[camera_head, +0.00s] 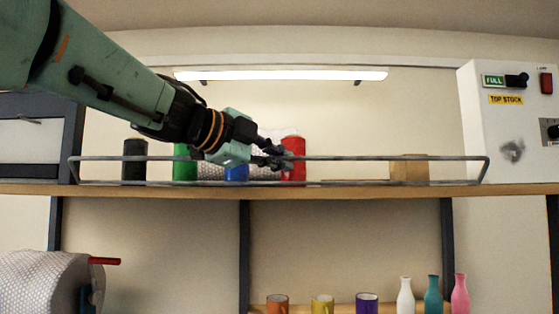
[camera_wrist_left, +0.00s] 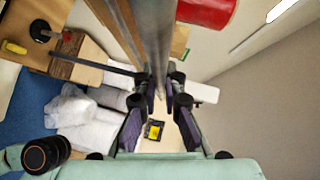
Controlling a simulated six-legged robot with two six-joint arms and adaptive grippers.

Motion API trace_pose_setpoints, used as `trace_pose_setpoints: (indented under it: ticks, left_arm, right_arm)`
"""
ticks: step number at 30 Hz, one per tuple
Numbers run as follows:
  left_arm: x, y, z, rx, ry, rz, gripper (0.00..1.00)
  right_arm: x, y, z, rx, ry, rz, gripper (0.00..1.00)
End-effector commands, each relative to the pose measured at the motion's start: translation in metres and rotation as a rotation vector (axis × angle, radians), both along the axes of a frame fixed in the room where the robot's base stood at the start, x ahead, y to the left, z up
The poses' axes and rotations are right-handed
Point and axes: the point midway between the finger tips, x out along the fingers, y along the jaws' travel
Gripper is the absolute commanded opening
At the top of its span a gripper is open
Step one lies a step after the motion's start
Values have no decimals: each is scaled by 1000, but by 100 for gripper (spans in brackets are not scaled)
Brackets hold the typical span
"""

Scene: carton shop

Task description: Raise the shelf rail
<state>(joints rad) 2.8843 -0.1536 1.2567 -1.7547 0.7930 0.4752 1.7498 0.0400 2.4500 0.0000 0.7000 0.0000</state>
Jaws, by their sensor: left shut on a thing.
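The shelf rail (camera_head: 350,158) is a long grey metal frame along the front edge of the wooden shelf (camera_head: 330,192). Its upper bar stands above the shelf board, in front of the goods. My left gripper (camera_head: 276,156) reaches in from the left and is shut on the upper bar, a little left of its middle. In the left wrist view the rail (camera_wrist_left: 154,35) runs from the top edge down between the fingers of the left gripper (camera_wrist_left: 158,103). The fingers partly hide the bar there. My right gripper is in neither view.
On the shelf stand a black roll (camera_head: 134,160), a green roll (camera_head: 184,163), a red roll (camera_head: 294,148), a blue item (camera_head: 236,173) and a brown box (camera_head: 408,169). A white control box (camera_head: 510,150) stands at right. Cups and bottles (camera_head: 433,296) sit below.

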Motion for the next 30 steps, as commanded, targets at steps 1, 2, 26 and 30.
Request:
trace_pose_setpoints:
  ticks: [1, 2, 26, 30]
  left_arm:
    - [0, 0, 0, -1, 4, -2, 0]
    - [0, 0, 0, -1, 5, -2, 0]
    - [0, 0, 0, 0, 5, -1, 32]
    - [0, 0, 0, 0, 5, -2, 32]
  right_arm:
    - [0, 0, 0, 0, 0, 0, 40]
    - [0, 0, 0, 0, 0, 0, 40]
    - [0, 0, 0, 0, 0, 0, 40]
    - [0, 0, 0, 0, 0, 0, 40]
